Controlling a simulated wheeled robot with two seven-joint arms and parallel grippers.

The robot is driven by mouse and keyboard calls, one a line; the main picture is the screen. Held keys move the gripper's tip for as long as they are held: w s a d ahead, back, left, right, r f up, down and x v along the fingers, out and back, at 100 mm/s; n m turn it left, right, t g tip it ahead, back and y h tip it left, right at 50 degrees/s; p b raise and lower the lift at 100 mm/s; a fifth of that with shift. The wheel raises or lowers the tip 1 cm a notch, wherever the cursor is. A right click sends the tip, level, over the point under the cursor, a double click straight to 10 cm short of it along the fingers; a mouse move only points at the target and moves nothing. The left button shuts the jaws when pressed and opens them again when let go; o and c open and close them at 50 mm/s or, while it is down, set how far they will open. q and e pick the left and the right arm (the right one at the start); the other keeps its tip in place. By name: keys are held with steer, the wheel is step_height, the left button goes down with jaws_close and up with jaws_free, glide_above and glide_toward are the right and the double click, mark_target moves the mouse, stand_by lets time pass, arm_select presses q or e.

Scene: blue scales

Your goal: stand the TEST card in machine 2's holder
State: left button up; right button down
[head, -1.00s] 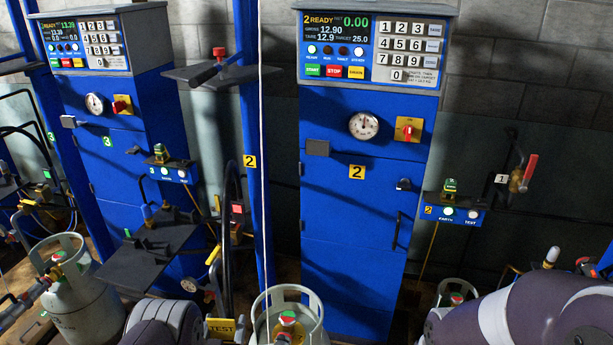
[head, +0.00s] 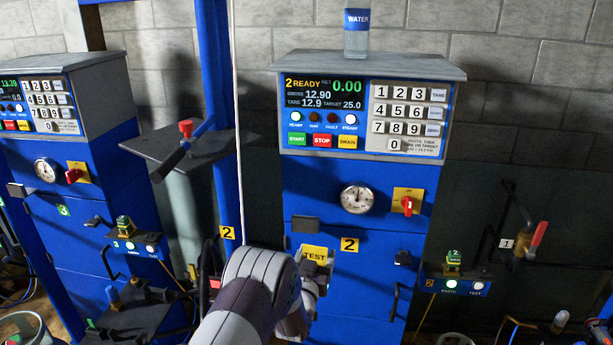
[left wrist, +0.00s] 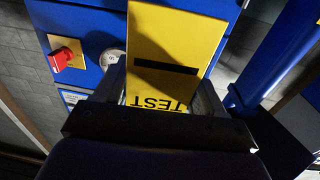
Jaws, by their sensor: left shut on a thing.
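My left gripper (head: 312,274) is shut on the yellow TEST card (head: 315,254), in front of machine 2's blue cabinet (head: 375,275). In the left wrist view the card (left wrist: 172,45) stands out beyond the fingers (left wrist: 160,100), with its lettering upside down and a black bar across it. A small grey bracket (head: 305,223) on the cabinet, likely the holder, is just above the card and slightly left in the head view. The card appears apart from it; the depth gap cannot be told. My right gripper is not in view.
Machine 2's panel (head: 365,115) reads READY, with a WATER container (head: 356,35) on top. A gauge (head: 357,199) and red knob (head: 408,205) are right of the bracket. A blue post (head: 215,110) and dark shelf (head: 180,145) stand left.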

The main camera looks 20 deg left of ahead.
arm_select(q)
steer(key=n+y+p, duration=0.1)
steer(key=y+p, duration=0.1)
steer(key=p, duration=0.2)
glide_toward(308, 172)
steer(key=x, duration=0.5)
steer(key=shift+r, duration=0.35)
steer(key=shift+w+a, duration=0.1)
steer(key=shift+w, duration=0.3)
steer(key=shift+w+f+b, duration=0.15)
steer(key=shift+f+b, duration=0.05)
steer(key=shift+b, duration=0.1)
steer(key=shift+f+b, duration=0.25)
steer(key=shift+b, duration=0.4)
step_height(308, 172, down, 6)
steer(key=b, duration=0.6)
steer(key=shift+f+b, duration=0.2)
steer(key=shift+b, duration=0.1)
steer(key=shift+f+b, duration=0.3)
steer(key=shift+b, duration=0.05)
steer(key=shift+f+b, duration=0.4)
